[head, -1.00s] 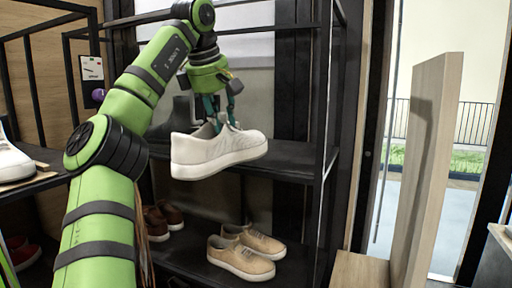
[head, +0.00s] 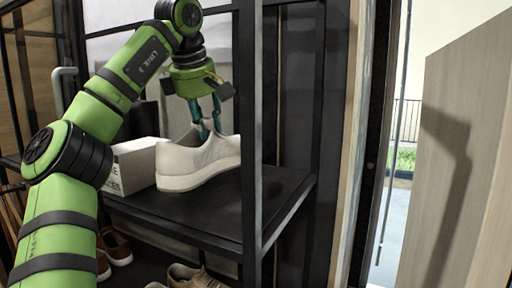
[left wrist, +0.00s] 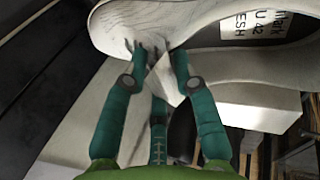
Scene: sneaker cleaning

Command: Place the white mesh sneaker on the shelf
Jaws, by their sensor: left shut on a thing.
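The white mesh sneaker (head: 198,162) is at the middle shelf board (head: 225,209) in the head view, toe to the right. Its sole is at or just above the board; I cannot tell if it touches. My left gripper (head: 205,128) comes down from above and is shut on the sneaker's upper at the opening. In the left wrist view the fingers (left wrist: 158,52) pinch the sneaker (left wrist: 245,25), and a printed label (left wrist: 265,20) shows inside it. The black rack post hides the toe's tip in the head view. My right gripper is not in view.
A white box (head: 134,167) stands on the same board, left of the sneaker. The rack's front post (head: 251,130) is close to the toe. Tan shoes (head: 190,277) and brown shoes (head: 115,246) are below. A wooden panel (head: 460,150) stands at right.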

